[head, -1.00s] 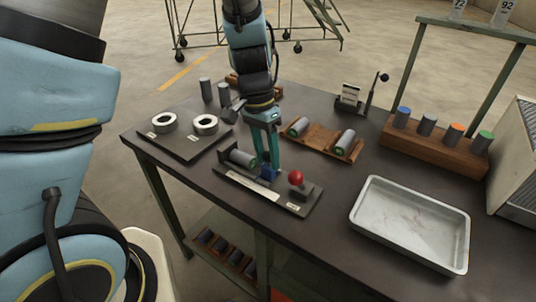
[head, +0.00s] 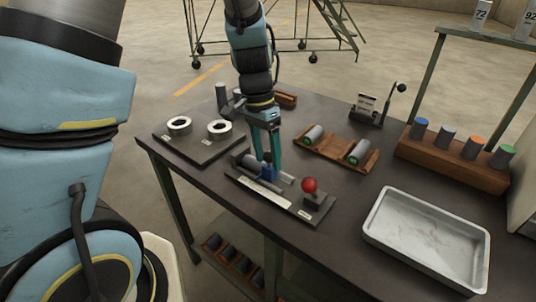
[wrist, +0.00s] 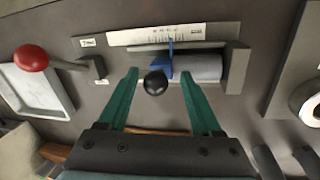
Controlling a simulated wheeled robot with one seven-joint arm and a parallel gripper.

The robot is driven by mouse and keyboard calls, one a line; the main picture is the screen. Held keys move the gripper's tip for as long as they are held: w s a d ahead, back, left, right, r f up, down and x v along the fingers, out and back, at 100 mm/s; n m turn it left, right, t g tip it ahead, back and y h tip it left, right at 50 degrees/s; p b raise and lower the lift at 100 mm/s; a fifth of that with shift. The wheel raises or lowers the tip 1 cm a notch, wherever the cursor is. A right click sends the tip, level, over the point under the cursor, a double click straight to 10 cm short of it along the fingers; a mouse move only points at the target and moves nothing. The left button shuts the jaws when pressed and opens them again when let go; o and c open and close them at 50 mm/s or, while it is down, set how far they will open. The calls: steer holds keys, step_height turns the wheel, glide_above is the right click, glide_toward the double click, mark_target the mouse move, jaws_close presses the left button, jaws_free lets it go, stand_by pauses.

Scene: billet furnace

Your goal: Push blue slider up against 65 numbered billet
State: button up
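The blue slider (head: 266,173) stands on the measuring gauge (head: 301,211) near the table's front edge. In the wrist view the slider (wrist: 166,64) has a black knob (wrist: 155,83). A grey billet (wrist: 199,67) lies in the gauge, right of the slider in that view. The slider is at the billet's near end; I cannot tell whether they touch. No number is readable on the billet. My gripper (wrist: 160,74) is open, its green fingers on either side of the knob. The left finger is close to the knob; contact is unclear.
A red ball knob (head: 310,185) stands at the gauge's right end. A ring plate (head: 196,150) is to its left, a wooden cradle (head: 335,150) with billets behind. A metal tray (head: 425,237) and a rack of coloured-topped billets (head: 452,168) are to the right.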

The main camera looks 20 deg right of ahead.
steer(key=shift+r, duration=0.1)
step_height(320, 180, up, 10)
steer(key=w+b, duration=0.1)
steer(key=w, duration=0.1)
steer(key=shift+a+r, duration=0.2)
steer(key=shift+a, duration=0.15)
steer(key=shift+b, duration=0.3)
steer(key=m+b, duration=0.1)
steer(key=m, duration=0.3)
steer(key=s+d+m+y+b, duration=0.1)
steer(key=m, duration=0.3)
steer(key=s+f+m+b, duration=0.1)
steer(key=m+b, duration=0.1)
steer(key=m, duration=0.2)
steer(key=shift+d+f+t+y, duration=0.1)
steer(key=shift+d+t+y, duration=0.2)
steer(key=shift+d+t, duration=0.1)
steer(key=m+b, duration=0.2)
steer(key=m, duration=0.4)
steer(key=m+t+y, duration=0.1)
steer(key=m, duration=0.4)
glide_above(276, 174)
steer(key=a, duration=0.2)
steer(key=f, duration=0.6)
steer(key=w+f, duration=0.1)
steer(key=f, duration=0.2)
steer(key=shift+d+f, duration=0.25)
steer(key=shift+f, duration=0.15)
